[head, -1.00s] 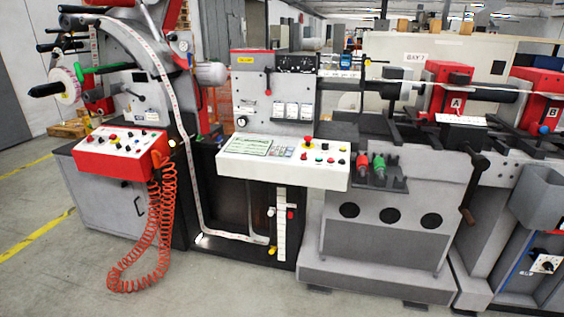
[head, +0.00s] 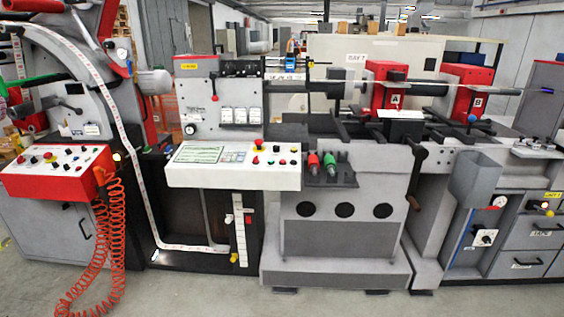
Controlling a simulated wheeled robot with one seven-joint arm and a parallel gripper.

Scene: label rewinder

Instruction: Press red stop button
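A red mushroom-shaped button (head: 258,143) on a yellow base stands up from the back right of the white control panel (head: 230,181), near the middle of the machine. Smaller coloured buttons and a screen with keys sit on the same panel. A second control panel with a red front (head: 55,187) is at the left and carries several buttons, some of them red. I cannot read which button is labelled stop. My gripper is not in view.
A coiled orange cable (head: 104,245) hangs from the red-fronted panel to the floor. Red and green handled tools (head: 322,163) sit in a rack right of the white panel. A grey machine base (head: 337,267) juts forward below. Some floor shows along the front.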

